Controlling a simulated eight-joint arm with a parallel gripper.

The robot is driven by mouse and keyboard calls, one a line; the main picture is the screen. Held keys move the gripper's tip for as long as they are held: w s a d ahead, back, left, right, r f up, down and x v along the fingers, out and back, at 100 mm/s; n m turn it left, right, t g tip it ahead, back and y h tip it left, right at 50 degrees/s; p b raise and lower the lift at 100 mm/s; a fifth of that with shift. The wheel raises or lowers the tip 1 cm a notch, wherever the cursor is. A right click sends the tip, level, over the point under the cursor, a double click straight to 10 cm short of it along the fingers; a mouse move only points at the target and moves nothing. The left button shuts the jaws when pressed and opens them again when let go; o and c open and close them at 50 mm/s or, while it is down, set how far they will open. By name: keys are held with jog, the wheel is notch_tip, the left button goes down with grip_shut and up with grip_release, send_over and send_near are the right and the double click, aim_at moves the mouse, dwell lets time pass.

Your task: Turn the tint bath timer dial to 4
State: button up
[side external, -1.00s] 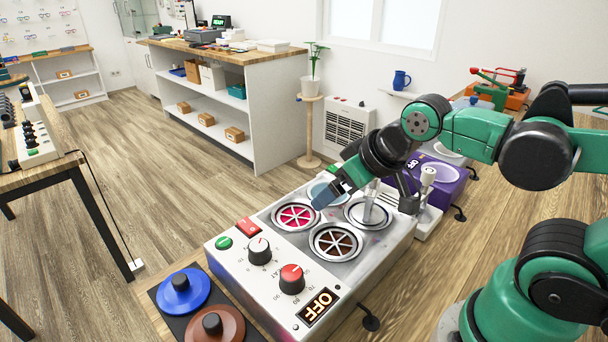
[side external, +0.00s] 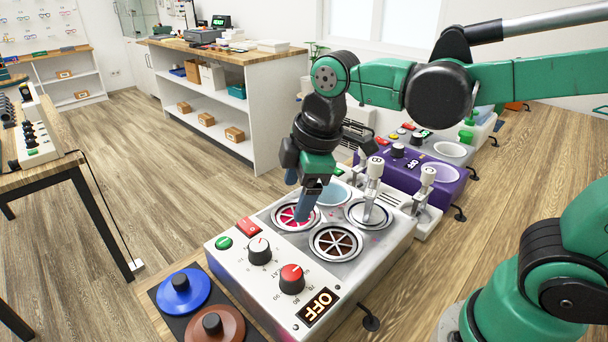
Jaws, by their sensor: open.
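The white tint bath machine (side external: 235,290) stands on the wooden bench with its controls facing the front left. It has a black dial with a pale cap (side external: 259,250) and a black dial with a red cap (side external: 292,278). Small print partly reading "EAT" and numbers lie around them; which dial is the timer, and its setting, is too small to tell. Its display (side external: 318,306) reads OFF. My gripper (side external: 305,215) is open, pointing down over the pink bath (side external: 286,217), behind both dials and apart from them. It partly hides that bath.
A green button (side external: 224,242) and red switch (side external: 248,227) sit beside the dials. A brown bath (side external: 335,242) lies right of my gripper, with pale handled holders (side external: 372,185) behind. Blue (side external: 183,291) and brown (side external: 214,326) lids lie front left. A purple machine (side external: 437,190) stands behind.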

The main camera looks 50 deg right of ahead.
aim_at(259, 245)
jog(key=a+n+g, duration=0.1)
jog(key=n, duration=0.2)
jog(key=w+a+n+g, duration=0.1)
jog(key=a+n, duration=0.1)
jog(key=n, duration=0.1)
jog(key=w+a+f+n, duration=0.1)
jog(key=a+n, duration=0.1)
jog(key=shift+n+g, duration=0.4)
jog(key=shift+a+f+n+g+h, duration=0.3)
jog(key=shift+a+n, duration=0.25)
jog(key=shift+n, duration=0.35)
jog(key=shift+f, duration=2.75)
grip_shut()
